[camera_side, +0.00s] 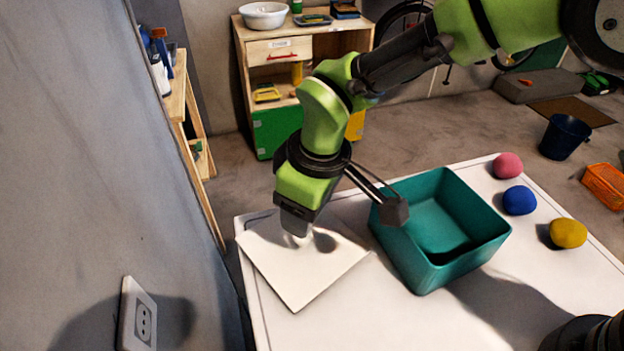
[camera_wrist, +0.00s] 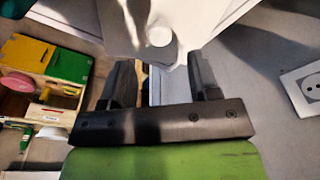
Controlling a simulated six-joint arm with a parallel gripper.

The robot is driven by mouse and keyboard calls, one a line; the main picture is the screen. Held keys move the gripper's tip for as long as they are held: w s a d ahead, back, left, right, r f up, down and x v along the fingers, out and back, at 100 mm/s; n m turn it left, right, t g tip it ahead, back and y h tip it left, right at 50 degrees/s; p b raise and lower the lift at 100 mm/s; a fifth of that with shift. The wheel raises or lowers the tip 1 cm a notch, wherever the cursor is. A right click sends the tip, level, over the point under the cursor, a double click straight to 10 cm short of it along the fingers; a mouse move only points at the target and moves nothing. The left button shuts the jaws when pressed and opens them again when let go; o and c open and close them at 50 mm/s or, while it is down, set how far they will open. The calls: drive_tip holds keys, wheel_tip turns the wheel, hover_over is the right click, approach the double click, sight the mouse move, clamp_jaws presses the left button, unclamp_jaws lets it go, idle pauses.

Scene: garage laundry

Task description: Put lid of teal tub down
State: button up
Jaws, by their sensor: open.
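The teal tub (camera_side: 432,264) stands open and empty on the white table. Its lid, a flat pale square plate (camera_side: 300,275), lies on the table to the left of the tub, apart from it. In the wrist view the lid (camera_wrist: 215,12) has a round white knob (camera_wrist: 160,35) on top. My gripper (camera_side: 297,232) is low over the lid, at the knob, which it partly hides in the side view. In the wrist view my gripper (camera_wrist: 156,75) has its fingers spread wide, with the knob just beyond and between the tips, apart from both.
A pink ball (camera_side: 507,165), a blue ball (camera_side: 519,200) and a yellow ball (camera_side: 568,233) sit along the right of the white table (camera_side: 500,320). A wall with a socket (camera_side: 138,318) is close on the left.

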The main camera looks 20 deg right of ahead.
drive_tip(key=r, duration=0.5)
drive_tip(key=shift+s+d+r, duration=0.15)
drive_tip(key=shift+s+d, duration=0.15)
drive_tip(key=s+d+r+m+t+y, duration=0.1)
drive_tip(key=s+d+r+m, duration=0.15)
drive_tip(key=d+r, duration=0.55)
drive_tip(key=s+d+r+m+t, duration=0.2)
drive_tip(key=d+r+m, duration=0.2)
drive_tip(key=d+r, duration=0.4)
drive_tip(key=s+d+r+m+t, duration=0.1)
drive_tip(key=s+d+m+t, duration=0.2)
drive_tip(key=s+d+m, duration=0.3)
drive_tip(key=s+d, duration=0.3)
drive_tip(key=s, duration=0.4)
drive_tip(key=shift+m, duration=0.35)
